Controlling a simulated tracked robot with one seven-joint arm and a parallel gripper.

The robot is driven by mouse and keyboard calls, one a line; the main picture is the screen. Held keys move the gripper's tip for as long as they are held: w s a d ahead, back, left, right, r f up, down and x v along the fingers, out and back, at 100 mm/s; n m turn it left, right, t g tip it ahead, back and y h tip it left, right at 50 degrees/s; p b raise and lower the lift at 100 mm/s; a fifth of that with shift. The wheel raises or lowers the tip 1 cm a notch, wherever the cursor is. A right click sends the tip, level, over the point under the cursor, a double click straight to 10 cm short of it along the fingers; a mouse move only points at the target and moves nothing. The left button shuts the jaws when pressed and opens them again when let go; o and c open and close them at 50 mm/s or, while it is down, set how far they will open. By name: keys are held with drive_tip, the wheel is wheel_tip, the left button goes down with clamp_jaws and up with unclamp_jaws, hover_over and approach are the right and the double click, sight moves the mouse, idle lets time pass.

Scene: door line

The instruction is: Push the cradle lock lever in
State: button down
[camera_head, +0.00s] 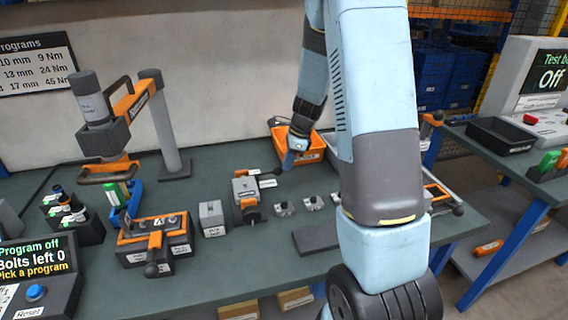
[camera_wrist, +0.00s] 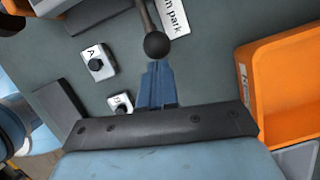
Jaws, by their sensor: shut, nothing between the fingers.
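A grey and orange cradle-like fixture (camera_head: 246,193) stands on the green bench, left of my arm. In the wrist view the lever's rod (camera_wrist: 146,14) ends in a black ball knob (camera_wrist: 157,45). My gripper (camera_head: 289,162) points down beside the lever's end. In the wrist view its blue fingers (camera_wrist: 157,68) are together and empty, with their tips right at the knob. I cannot tell whether they touch it.
An orange bin (camera_head: 305,148) stands close behind my gripper. Two small pads marked A (camera_wrist: 97,64) and B (camera_wrist: 120,103) lie nearby. A grey block (camera_head: 211,217) and an orange-topped fixture (camera_head: 154,240) stand to the left.

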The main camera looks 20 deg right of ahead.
drive_tip(key=s+d+r, duration=0.2)
drive_tip(key=d+r, duration=0.4)
drive_tip(key=r, duration=0.5)
drive_tip(key=s+a+r+n+t+h, duration=0.1)
drive_tip(key=s+a+r+n, duration=0.2)
drive_tip(key=s+r+n, duration=0.25)
drive_tip(key=s+a+r+n+t, duration=0.1)
drive_tip(key=s+a+r+n, duration=0.35)
drive_tip(key=s+r, duration=0.2)
drive_tip(key=s+a+r+n+t+h, duration=0.1)
drive_tip(key=s+n, duration=0.4)
drive_tip(key=s, duration=0.2)
drive_tip(key=s+a+r+n+t+h, duration=0.1)
drive_tip(key=s+r+n, duration=0.1)
drive_tip(key=s+n, duration=0.4)
drive_tip(key=shift+s+a+r+t, duration=0.15)
drive_tip(key=shift+s+a+t, duration=0.2)
drive_tip(key=shift+s, duration=0.55)
